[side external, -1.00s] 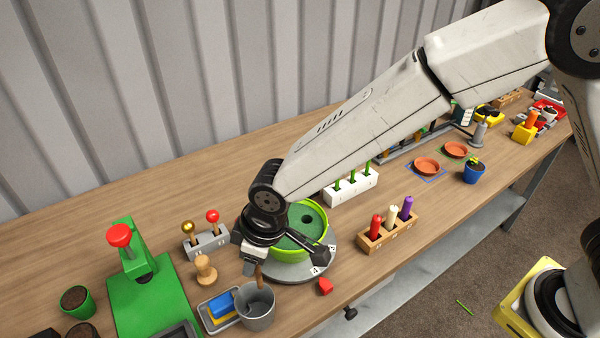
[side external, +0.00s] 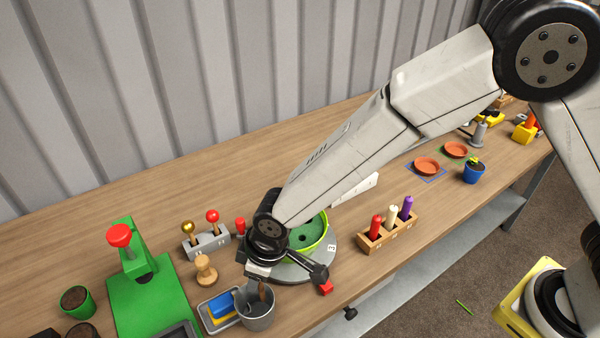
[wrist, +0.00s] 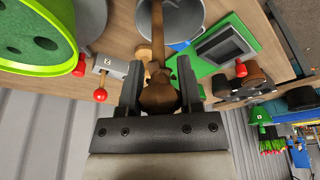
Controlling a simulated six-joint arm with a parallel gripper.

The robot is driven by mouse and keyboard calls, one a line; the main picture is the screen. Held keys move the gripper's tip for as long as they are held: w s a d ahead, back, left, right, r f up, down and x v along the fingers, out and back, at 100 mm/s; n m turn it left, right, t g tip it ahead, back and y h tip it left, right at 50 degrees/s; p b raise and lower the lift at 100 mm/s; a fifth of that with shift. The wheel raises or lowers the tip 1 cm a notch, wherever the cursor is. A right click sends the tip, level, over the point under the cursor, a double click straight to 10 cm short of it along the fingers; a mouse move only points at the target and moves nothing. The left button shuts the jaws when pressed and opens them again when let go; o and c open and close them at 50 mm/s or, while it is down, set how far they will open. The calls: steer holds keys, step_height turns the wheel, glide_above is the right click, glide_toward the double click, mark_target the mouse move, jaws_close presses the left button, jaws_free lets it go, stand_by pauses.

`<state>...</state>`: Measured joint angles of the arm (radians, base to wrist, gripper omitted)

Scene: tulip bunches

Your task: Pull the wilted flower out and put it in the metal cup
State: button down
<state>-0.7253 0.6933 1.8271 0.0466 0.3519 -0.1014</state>
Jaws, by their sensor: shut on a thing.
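My gripper (side external: 256,280) is shut on the wilted flower, a brown drooping bloom on a brown stem (side external: 262,291). In the wrist view the brown bloom (wrist: 158,95) sits between my two dark fingers (wrist: 160,85), and its stem runs toward the grey metal cup (wrist: 178,22). In the side view my gripper is over the metal cup (side external: 257,318), and the flower's lower part is at the cup's mouth. How deep the stem reaches into the cup cannot be told. The green round holder (side external: 318,240) stands behind my gripper, partly hidden by my arm.
A tray with blue and yellow blocks (side external: 218,310) and a wooden stamp (side external: 205,270) lie left of the cup. A green press (side external: 130,250) stands further left. A red block (side external: 326,288) and a wooden rack of coloured pegs (side external: 385,235) are on the right.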

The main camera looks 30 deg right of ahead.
steer(key=shift+f, duration=0.6)
steer(key=shift+c, duration=0.9)
jaws_free()
steer(key=shift+r, duration=0.1)
steer(key=v, duration=0.7)
steer(key=shift+r, duration=0.35)
steer(key=shift+d, duration=0.1)
